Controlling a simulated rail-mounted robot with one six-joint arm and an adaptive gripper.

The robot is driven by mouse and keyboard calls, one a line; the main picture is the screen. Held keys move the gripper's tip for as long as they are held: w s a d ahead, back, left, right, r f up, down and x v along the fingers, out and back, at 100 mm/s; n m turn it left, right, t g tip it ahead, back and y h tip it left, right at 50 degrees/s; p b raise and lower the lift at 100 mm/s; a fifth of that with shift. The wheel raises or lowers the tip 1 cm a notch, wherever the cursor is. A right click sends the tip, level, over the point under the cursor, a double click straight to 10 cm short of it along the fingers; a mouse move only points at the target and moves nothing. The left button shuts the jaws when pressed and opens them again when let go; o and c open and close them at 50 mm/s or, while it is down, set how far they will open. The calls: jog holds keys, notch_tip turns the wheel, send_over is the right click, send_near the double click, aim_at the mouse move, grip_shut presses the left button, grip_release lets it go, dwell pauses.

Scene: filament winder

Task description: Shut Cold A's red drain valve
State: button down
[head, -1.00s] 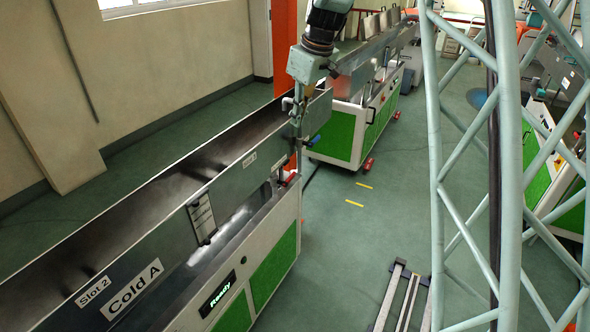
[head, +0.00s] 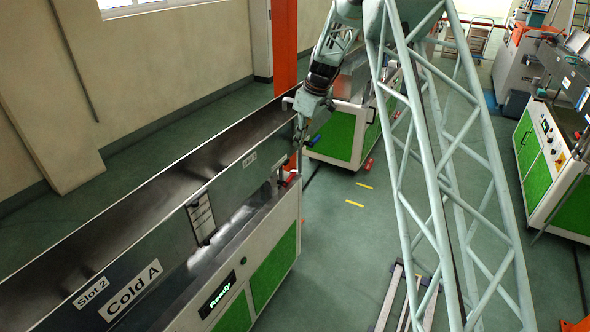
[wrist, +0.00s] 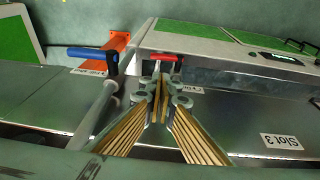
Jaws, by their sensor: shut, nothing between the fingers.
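Cold A (head: 133,291) is the long steel trough labelled on its side in the head view. A small red valve handle (head: 291,178) shows at its far end. In the wrist view a red handle (wrist: 166,57) lies crosswise just beyond my fingertips; I cannot tell whether they touch it. My gripper (wrist: 160,88) is shut and empty, its fingers together. In the head view my gripper (head: 298,140) hangs by the trough's far end, above the red handle, with its tips hard to make out.
A blue-handled valve (wrist: 88,52) on a grey pipe (wrist: 95,115) stands close to the left of my gripper in the wrist view. An orange part (wrist: 118,48) is behind it. A green-panelled machine (head: 335,133) stands beyond the trough.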

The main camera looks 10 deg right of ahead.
jog(key=shift+w+d+f, duration=0.15)
jog(key=shift+w+f, duration=0.25)
jog(key=shift+f, duration=0.3)
jog(key=shift+f, duration=0.1)
jog(key=b, duration=0.2)
send_over(293, 173)
jog(key=s, duration=0.1)
notch_tip(293, 173, down, 11)
jog(key=shift+f, duration=1.2)
jog(key=shift+f, duration=0.1)
jog(key=shift+w+d+f+b, duration=0.2)
jog(key=shift+f+b, duration=0.45)
jog(key=shift+b, duration=0.05)
